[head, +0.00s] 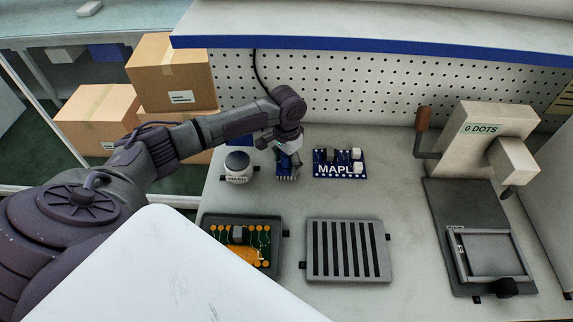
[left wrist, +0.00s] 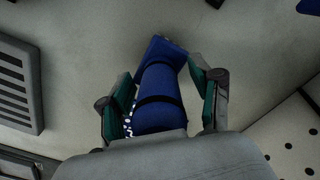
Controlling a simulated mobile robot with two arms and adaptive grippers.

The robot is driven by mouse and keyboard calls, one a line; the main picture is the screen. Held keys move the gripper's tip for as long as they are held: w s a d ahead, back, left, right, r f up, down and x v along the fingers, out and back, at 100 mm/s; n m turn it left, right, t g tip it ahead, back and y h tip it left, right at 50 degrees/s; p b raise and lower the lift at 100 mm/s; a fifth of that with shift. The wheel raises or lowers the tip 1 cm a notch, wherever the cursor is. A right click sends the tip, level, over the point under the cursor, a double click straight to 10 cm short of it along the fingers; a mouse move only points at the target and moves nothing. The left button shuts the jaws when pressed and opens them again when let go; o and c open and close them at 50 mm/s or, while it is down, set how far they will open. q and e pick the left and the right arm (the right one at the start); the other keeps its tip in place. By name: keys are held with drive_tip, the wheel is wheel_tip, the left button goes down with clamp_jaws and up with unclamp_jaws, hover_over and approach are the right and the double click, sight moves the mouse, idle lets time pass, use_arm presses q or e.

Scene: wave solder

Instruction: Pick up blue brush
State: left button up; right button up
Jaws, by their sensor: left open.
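The blue brush (head: 286,172) stands on the worktable between the WASH jar and the blue MAPL board. My left gripper (head: 288,149) is over it and hides its upper part in the head view. In the left wrist view the brush's blue body with dark bands (left wrist: 157,84) lies between the two fingers of my left gripper (left wrist: 160,93). The fingers are open on either side of it. I cannot tell whether either finger touches it. My right gripper is not in view.
The WASH jar (head: 238,174) is close to the left of the brush, the MAPL board (head: 340,170) to the right. In front are a dark tray (head: 275,225) holding a green circuit board and a slotted grey plate (head: 347,222). A "0 DOTS" machine (head: 465,145) stands at right.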

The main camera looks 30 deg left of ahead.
use_arm(q)
clamp_jaws()
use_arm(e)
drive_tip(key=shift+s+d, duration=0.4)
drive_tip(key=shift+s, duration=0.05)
use_arm(q)
drive_tip(key=shift+r, duration=0.2)
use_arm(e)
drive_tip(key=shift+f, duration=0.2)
